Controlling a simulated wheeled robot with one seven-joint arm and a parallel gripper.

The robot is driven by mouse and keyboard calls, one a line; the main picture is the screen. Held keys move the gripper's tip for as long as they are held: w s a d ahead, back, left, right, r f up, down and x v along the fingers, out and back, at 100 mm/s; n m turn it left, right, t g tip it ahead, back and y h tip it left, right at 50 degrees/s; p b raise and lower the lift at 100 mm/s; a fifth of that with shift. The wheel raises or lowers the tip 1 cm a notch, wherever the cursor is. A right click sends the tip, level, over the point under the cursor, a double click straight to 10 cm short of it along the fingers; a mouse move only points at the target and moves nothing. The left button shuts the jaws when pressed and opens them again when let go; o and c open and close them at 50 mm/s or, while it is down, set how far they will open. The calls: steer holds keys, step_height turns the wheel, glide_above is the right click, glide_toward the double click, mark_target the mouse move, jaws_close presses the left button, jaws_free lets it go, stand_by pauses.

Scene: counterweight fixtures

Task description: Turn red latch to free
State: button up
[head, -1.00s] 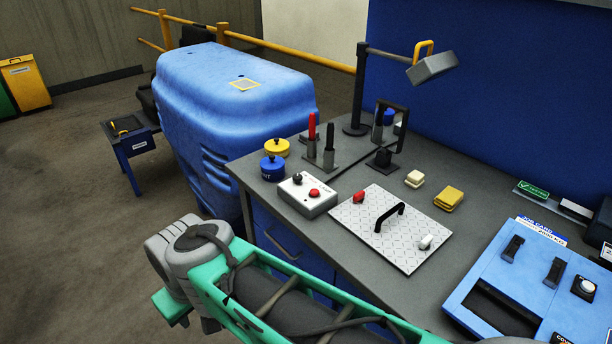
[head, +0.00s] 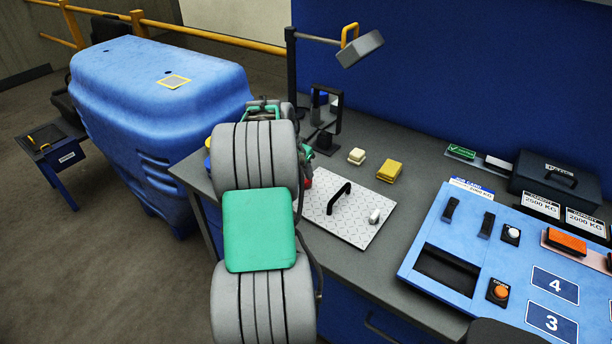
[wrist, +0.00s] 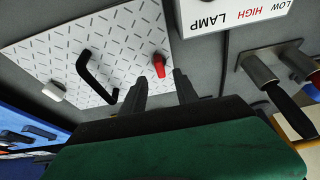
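The red latch (wrist: 158,66) is a small red knob on a white patterned plate (wrist: 110,50) in the wrist view. A sliver of it (head: 308,182) shows beside my arm in the head view, where the plate (head: 352,229) is partly covered. The plate also carries a black arched handle (wrist: 88,78) and a white latch (wrist: 54,91). My gripper (wrist: 160,88) is open, with its two dark fingers apart and nothing seen between them. The red latch appears just beyond the fingertips, between them in the picture, with no contact seen. My arm hides my fingers in the head view.
A white lamp switch box (wrist: 222,12) lies beside the plate in the wrist view, with upright posts (wrist: 262,70) farther right. A blue control panel (head: 415,262) stands right of the plate. A big blue housing (head: 150,100) is at left.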

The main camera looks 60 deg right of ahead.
mark_target(306, 181)
steer(key=p+x, duration=0.1)
steer(key=x, duration=0.4)
steer(key=shift+f, duration=0.25)
jaws_close()
